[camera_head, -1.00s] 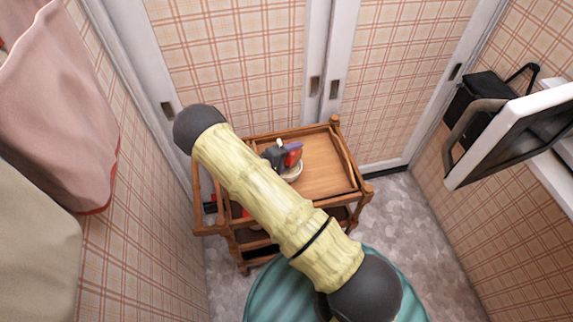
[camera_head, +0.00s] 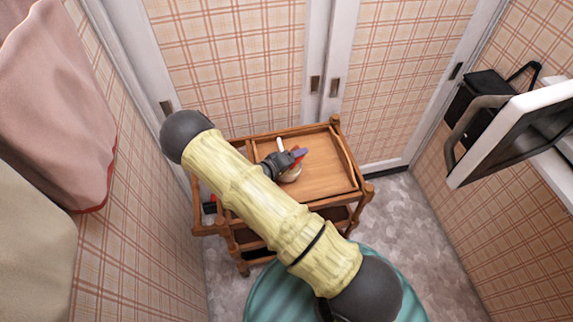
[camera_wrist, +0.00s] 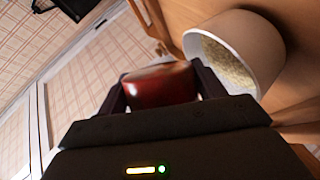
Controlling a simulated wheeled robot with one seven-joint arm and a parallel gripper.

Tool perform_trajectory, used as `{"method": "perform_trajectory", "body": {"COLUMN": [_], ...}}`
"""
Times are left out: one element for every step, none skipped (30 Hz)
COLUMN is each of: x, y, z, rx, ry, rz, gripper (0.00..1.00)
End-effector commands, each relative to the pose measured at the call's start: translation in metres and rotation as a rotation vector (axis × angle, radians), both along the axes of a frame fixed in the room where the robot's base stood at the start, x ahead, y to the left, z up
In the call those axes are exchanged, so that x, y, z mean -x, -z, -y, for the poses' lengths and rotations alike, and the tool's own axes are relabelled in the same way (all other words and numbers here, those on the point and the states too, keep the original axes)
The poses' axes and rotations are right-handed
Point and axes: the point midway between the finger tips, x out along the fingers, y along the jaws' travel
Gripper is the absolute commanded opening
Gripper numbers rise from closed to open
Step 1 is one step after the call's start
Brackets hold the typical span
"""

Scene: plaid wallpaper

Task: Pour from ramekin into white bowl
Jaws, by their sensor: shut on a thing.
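My gripper (camera_wrist: 160,90) is shut on the dark red ramekin (camera_wrist: 160,84), which sits between its fingers in the wrist view. The ramekin is tilted, and its inside is hidden from me. The white bowl (camera_wrist: 272,42) stands on the wooden cart just beyond and to the right of the ramekin in the wrist view. Pale, grainy contents (camera_wrist: 228,64) show inside it. In the head view my gripper (camera_head: 294,158) is over the cart top, and the bowl (camera_head: 291,177) shows partly below it. I cannot tell whether ramekin and bowl touch.
The wooden cart (camera_head: 325,178) has a raised rim and lower shelves; its right top is clear. My arm hides part of its left side. Sliding doors stand behind it. A teal round surface (camera_head: 270,290) is in front, and a white-framed panel (camera_head: 515,135) juts in at right.

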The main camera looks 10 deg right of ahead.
Motion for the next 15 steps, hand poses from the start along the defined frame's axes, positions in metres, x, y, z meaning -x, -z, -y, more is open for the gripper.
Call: {"method": "perform_trajectory", "body": {"x": [0.0008, 0.0012, 0.0015, 0.0014, 0.0016, 0.0017, 0.0020, 0.0023, 0.0025, 0.0027, 0.0028, 0.0029, 0.0031, 0.0031, 0.0035], "y": [0.0012, 0.0018, 0.0027, 0.0033, 0.0039, 0.0046, 0.0053, 0.0059, 0.0067, 0.0072, 0.0079, 0.0085, 0.0092, 0.0100, 0.0108], "z": [0.0006, 0.0010, 0.0012, 0.0013, 0.0015, 0.0016, 0.0018, 0.0020, 0.0024, 0.0026, 0.0027, 0.0028, 0.0029, 0.0031, 0.0034], "rx": [-0.012, -0.020, -0.031, -0.039, -0.046, -0.058, -0.066, -0.073, -0.084, -0.092, -0.100, -0.111, -0.120, -0.127, -0.139], "ry": [0.000, 0.001, 0.001, 0.000, 0.001, -0.001, 0.001, 0.001, 0.000, 0.001, 0.001, 0.001, 0.001, 0.001, 0.002], "rz": [0.013, 0.024, 0.038, 0.048, 0.058, 0.070, 0.081, 0.090, 0.104, 0.114, 0.124, 0.137, 0.146, 0.157, 0.171], "gripper": [0.41, 0.41, 0.41, 0.41, 0.41, 0.41, 0.41, 0.41, 0.41, 0.41, 0.41, 0.41, 0.41, 0.41, 0.41]}}
